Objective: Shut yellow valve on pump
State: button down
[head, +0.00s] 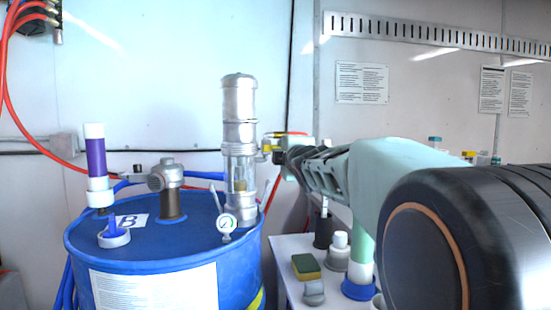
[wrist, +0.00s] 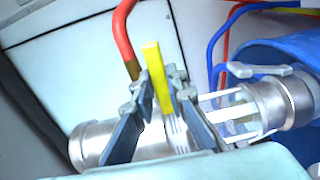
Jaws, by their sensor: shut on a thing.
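The pump (head: 239,130) is a silver cylinder standing upright on the blue drum (head: 165,285). The yellow valve (head: 267,148) is on the pump's right side, small and partly hidden by my gripper (head: 282,152). In the wrist view, the yellow valve handle (wrist: 157,75) is a flat bar standing between the two fingers of my gripper (wrist: 160,92). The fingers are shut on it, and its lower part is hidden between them. The pump (wrist: 92,143) lies across the wrist view behind the fingers.
A red hose (wrist: 122,35) rises close to the left finger. A pressure gauge (head: 227,223) sits at the pump's foot. A purple tube (head: 96,157) and a grey fitting (head: 168,176) stand on the drum. A side table (head: 290,250) on the right holds a sponge (head: 306,266) and bottles.

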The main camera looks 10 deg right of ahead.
jog(key=shift+r+n, duration=0.15)
jog(key=shift+n, duration=0.15)
dwell(0.4)
jog(key=c, duration=2.2)
grip_release()
